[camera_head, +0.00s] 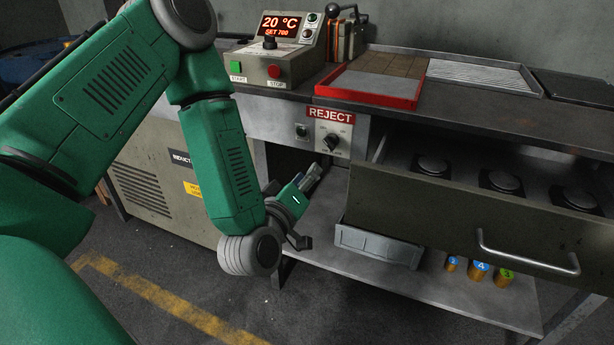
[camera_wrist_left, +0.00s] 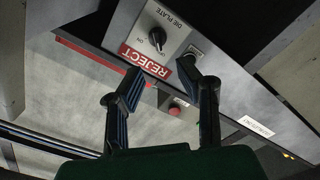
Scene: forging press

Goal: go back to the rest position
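My left gripper (camera_head: 309,178) is at the end of the green arm that comes in from the left. It is in front of the bench, below the REJECT panel (camera_head: 328,132), near the opening beside the drawer. In the left wrist view, the two dark fingers of the left gripper (camera_wrist_left: 160,75) are spread apart with nothing between them. The REJECT panel also shows past the fingertips in that view (camera_wrist_left: 146,62). My right gripper is in neither view.
An open drawer (camera_head: 440,222) with several round dark pieces juts out at right. Below it, a grey bin (camera_head: 378,247) and small orange containers (camera_head: 480,271) stand on the lower shelf. A control box (camera_head: 278,50) and a red tray (camera_head: 370,88) are on the bench top. Floor in front is clear.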

